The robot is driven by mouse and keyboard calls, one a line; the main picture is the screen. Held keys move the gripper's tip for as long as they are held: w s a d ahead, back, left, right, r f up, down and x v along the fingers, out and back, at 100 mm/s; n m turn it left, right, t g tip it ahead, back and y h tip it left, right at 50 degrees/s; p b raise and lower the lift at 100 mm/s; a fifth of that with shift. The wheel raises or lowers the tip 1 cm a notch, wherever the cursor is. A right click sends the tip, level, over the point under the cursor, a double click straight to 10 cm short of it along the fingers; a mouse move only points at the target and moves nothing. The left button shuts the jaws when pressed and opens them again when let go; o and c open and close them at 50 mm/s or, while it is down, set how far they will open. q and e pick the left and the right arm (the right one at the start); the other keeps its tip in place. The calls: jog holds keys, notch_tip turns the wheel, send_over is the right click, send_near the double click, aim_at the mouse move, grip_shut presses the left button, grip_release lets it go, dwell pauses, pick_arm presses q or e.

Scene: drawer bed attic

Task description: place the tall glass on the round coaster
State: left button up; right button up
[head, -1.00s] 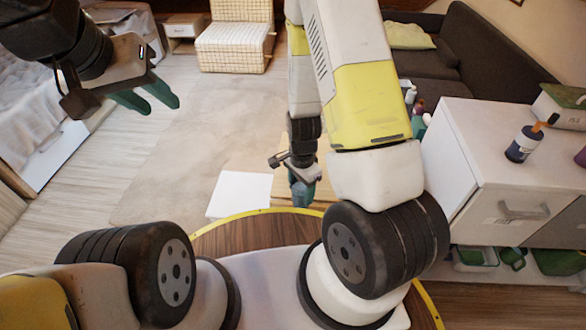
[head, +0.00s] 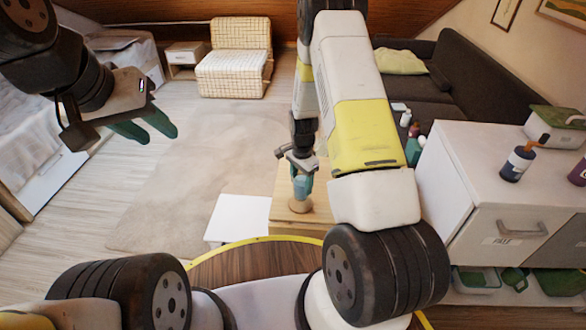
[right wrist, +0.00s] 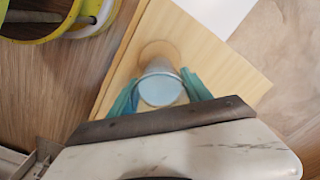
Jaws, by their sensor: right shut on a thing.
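The tall glass (right wrist: 160,88) is a pale, clear-grey cup held between the teal fingers of my right gripper (right wrist: 158,95) in the right wrist view. In the head view my right gripper (head: 302,187) is over the wooden table, and its fingers mostly hide the glass. The round coaster (right wrist: 158,50) is a brown disc, partly covered by the glass; it also shows just below the gripper in the head view (head: 300,206). I cannot tell whether the glass touches it. My left gripper (head: 157,133) is open and empty at the upper left.
The light wooden table (head: 285,220) has a white panel (head: 238,218) on its left. A white cabinet (head: 485,190) with bottles on top stands to the right. A dark sofa (head: 465,70) is behind. The rug (head: 180,190) is clear.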

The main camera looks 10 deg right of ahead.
aim_at(301, 189)
jog(key=shift+f, duration=1.65)
jog(key=shift+f, duration=0.1)
jog(key=o, duration=1.5)
